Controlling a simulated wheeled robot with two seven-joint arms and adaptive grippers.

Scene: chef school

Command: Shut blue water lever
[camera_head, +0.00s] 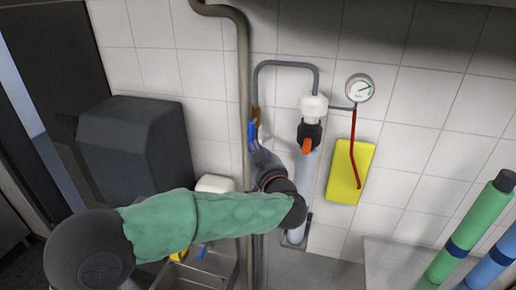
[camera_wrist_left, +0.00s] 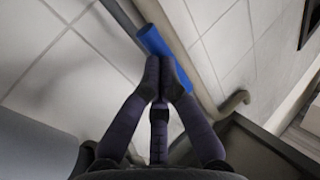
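The blue water lever (camera_head: 251,134) shows in the head view as a small blue handle on a thin grey wall pipe, below a brass-coloured fitting (camera_head: 255,114). In the left wrist view the blue lever (camera_wrist_left: 156,42) lies at a slant just beyond the fingertips, partly hidden behind them. My left gripper (camera_head: 257,149) is right below the lever in the head view. In the left wrist view its two dark fingers (camera_wrist_left: 162,70) come together at the tips, with nothing clearly between them. I cannot tell whether they touch the lever. My right gripper is not in view.
A white and black valve with an orange handle (camera_head: 306,146) sits close to the right. A gauge (camera_head: 360,88) with a red hose and a yellow panel (camera_head: 350,172) are farther right. A thick beige pipe (camera_head: 243,80) runs down the wall. A dark dispenser (camera_head: 133,146) hangs left.

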